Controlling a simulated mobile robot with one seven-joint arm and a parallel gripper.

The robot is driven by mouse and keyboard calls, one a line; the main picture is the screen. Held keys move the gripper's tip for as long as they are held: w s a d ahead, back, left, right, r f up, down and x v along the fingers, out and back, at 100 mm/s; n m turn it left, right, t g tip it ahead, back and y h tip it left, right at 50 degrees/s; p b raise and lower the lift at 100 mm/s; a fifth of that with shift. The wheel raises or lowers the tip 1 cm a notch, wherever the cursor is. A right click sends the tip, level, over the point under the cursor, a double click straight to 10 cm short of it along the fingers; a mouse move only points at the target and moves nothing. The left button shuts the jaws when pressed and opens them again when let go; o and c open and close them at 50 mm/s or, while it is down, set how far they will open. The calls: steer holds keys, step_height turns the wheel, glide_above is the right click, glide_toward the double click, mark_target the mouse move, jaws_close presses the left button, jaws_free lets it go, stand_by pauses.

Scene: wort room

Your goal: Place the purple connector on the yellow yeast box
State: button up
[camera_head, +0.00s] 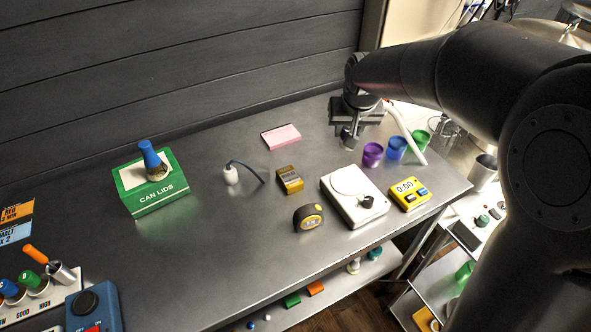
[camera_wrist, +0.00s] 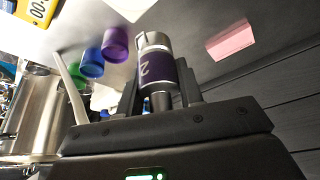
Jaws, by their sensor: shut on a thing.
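My gripper (camera_head: 352,122) is at the back right of the steel table, above its surface. In the wrist view my gripper (camera_wrist: 161,92) is shut on the purple connector (camera_wrist: 158,70), a silver metal cylinder with a purple band and a pale mark. The head view shows the connector (camera_head: 348,140) as a small grey piece below the jaws, its band hard to make out.
A tape measure (camera_head: 308,217), white scale (camera_head: 354,198) and yellow timer (camera_head: 409,194) stand near the front edge. Purple (camera_head: 372,154), blue (camera_head: 397,148) and green (camera_head: 421,139) cups are beside my gripper. A pink pad (camera_head: 281,137), a corded white bulb (camera_head: 231,174) and a green box (camera_head: 151,186) lie left.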

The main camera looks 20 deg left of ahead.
steer(key=s+a, duration=0.2)
steer(key=s, duration=0.2)
glide_toward(288, 169)
steer(key=shift+w+a+f+n, duration=0.15)
steer(key=shift+w+n, duration=0.25)
steer(key=shift+w, duration=0.55)
steer(key=shift+f, duration=2)
steer(key=o, duration=1)
steer(key=shift+f, duration=0.1)
steer(key=shift+o, duration=0.2)
steer(key=v, duration=1.2)
steer(key=shift+w+d, duration=0.15)
steer(key=shift+d, duration=0.15)
